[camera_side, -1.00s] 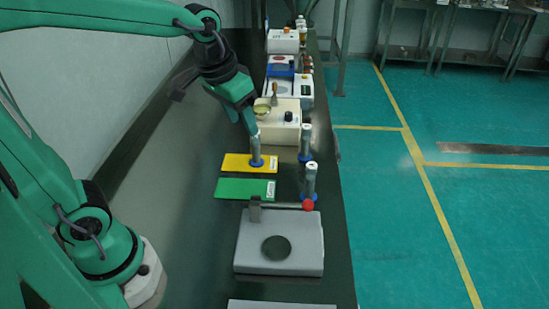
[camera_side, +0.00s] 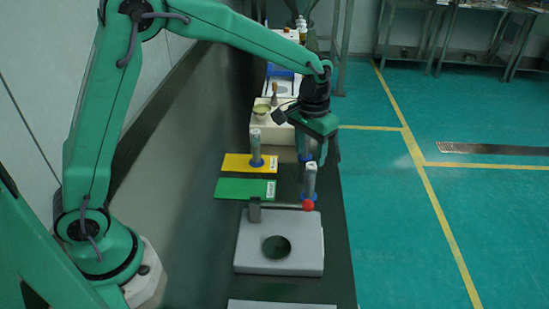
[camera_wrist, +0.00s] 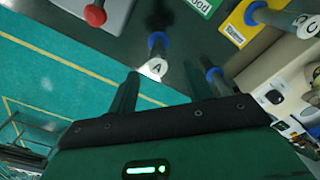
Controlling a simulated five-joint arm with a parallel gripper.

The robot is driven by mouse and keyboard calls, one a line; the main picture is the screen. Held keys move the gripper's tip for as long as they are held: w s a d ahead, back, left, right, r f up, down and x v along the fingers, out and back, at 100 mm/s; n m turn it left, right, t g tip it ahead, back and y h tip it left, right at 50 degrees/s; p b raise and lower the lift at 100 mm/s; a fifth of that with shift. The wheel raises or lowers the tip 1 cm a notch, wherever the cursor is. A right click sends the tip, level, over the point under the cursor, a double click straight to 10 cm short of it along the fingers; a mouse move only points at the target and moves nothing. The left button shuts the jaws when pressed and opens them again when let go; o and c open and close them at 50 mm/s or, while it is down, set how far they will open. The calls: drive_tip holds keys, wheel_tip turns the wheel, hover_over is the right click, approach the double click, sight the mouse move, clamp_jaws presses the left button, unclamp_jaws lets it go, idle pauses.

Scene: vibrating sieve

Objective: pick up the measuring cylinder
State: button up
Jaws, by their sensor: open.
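Three clear measuring cylinders with blue bases stand upright in the side view. One cylinder (camera_side: 256,148) is on the yellow card (camera_side: 236,164). In the wrist view its top is marked C (camera_wrist: 302,24). Another cylinder (camera_side: 310,180) stands right of the green card (camera_side: 235,190), and its top is marked A (camera_wrist: 156,67) in the wrist view. The third cylinder (camera_side: 304,147) is partly hidden by my gripper (camera_side: 325,154). Its blue ring (camera_wrist: 213,73) shows beside one finger in the wrist view. My gripper (camera_wrist: 161,74) is open and empty, close to that third cylinder.
A grey plate device (camera_side: 306,250) with a dark round disc and a red ball knob (camera_side: 308,205) is at the front. A cream instrument (camera_side: 266,128) stands behind the cards. The bench's right edge drops to the green floor.

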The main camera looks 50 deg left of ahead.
sight(310, 177)
drive_tip(key=shift+w+d+f, duration=0.3)
drive_tip(key=shift+w+f, duration=0.1)
drive_tip(key=shift+f, duration=0.3)
drive_tip(key=shift+f, duration=0.1)
drive_tip(key=shift+s+a+f, duration=0.1)
drive_tip(key=shift+f, duration=3.7)
clamp_jaws()
